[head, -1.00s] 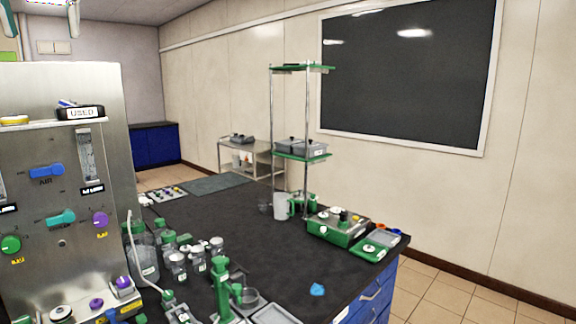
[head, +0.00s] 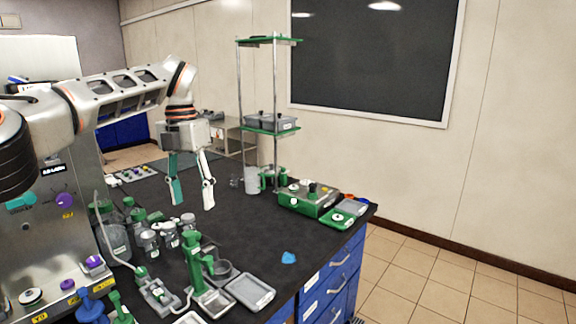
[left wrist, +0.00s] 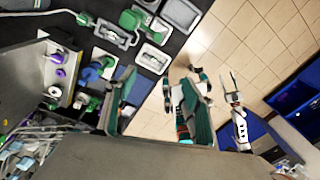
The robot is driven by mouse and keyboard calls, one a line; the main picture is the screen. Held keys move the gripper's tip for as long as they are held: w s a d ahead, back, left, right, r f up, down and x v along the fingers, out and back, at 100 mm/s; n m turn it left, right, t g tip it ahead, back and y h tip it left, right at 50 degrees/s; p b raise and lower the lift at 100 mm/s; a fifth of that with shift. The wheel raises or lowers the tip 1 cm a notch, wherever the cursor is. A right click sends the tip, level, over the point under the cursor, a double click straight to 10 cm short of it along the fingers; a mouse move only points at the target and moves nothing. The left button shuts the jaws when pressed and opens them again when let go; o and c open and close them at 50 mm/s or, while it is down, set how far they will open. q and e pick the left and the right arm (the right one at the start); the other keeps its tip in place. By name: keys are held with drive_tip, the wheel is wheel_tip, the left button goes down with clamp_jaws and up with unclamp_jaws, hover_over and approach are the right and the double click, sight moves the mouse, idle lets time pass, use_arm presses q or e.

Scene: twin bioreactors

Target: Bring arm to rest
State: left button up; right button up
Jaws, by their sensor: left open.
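My left arm reaches in from the left in the head view, ahead of the steel cabinet. My left gripper (head: 191,204) points down above the black bench, its fingers spread with nothing between them. In the left wrist view its teal-padded fingers (left wrist: 158,125) are also apart. Another white-and-dark finger part (left wrist: 238,115) shows to the right there, over the tiled floor. It looks like my right gripper, but its opening is unclear. The right gripper is not in the head view.
Green-capped bottles (head: 115,235), a green stand (head: 195,262) and grey trays (head: 250,291) crowd the near bench. A tall shelf rack (head: 269,130) and a green-based device (head: 308,198) stand beyond. The black bench top (head: 240,225) has clear room in the middle.

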use_arm(q)
drive_tip(key=s+d+f+m+g+h, duration=0.2)
drive_tip(key=s+d+f+h, duration=0.15)
drive_tip(key=d+f, duration=0.65)
drive_tip(key=s+d+f+m+g+h, duration=0.15)
drive_tip(key=s+d+f, duration=0.35)
drive_tip(key=d+f, duration=0.55)
drive_tip(key=s+d+n+h, duration=0.3)
drive_tip(key=s+d+h, duration=0.35)
drive_tip(key=d, duration=0.25)
drive_tip(key=s+d+n+h, duration=0.3)
drive_tip(key=s+d+h, duration=0.3)
drive_tip(key=d, duration=0.4)
drive_tip(key=w+a+f+n+t+y, duration=0.3)
drive_tip(key=a+f+n+t, duration=0.4)
drive_tip(key=n+t, duration=0.4)
drive_tip(key=w+a+f+n+t+y, duration=0.3)
drive_tip(key=a+f+n+t, duration=0.2)
drive_tip(key=a+n+t, duration=0.65)
drive_tip(key=s+a+f+n+g+y, duration=0.7)
drive_tip(key=s+a+f+n+y, duration=0.3)
drive_tip(key=s+a+f, duration=0.8)
drive_tip(key=a+f, duration=0.2)
drive_tip(key=a, duration=0.1)
drive_tip(key=shift+s+a+f+n+g, duration=0.15)
drive_tip(key=shift+f+n+g, duration=0.05)
drive_tip(key=shift+n+g, duration=0.2)
